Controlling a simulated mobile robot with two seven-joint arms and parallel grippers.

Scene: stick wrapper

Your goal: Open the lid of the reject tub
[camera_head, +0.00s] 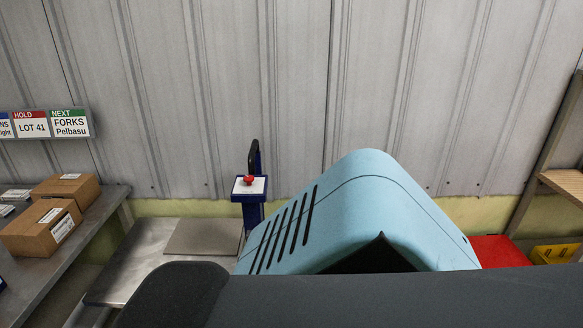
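I cannot make out the reject tub for certain. A flat red surface (499,251) shows at the right, partly hidden behind a light blue slotted housing (345,205); I cannot tell whether it is the tub's lid. Neither of my grippers is in view. The blue housing and a dark grey shape (390,300) along the bottom hide the middle and lower right of the scene.
Brown boxes (42,228) stand on a grey bench (95,215) at the left. A blue post with a red button (249,179) stands by the corrugated wall. A low metal platform (135,262) is beside it. A yellow container (556,253) and wooden shelving (563,182) are at the right.

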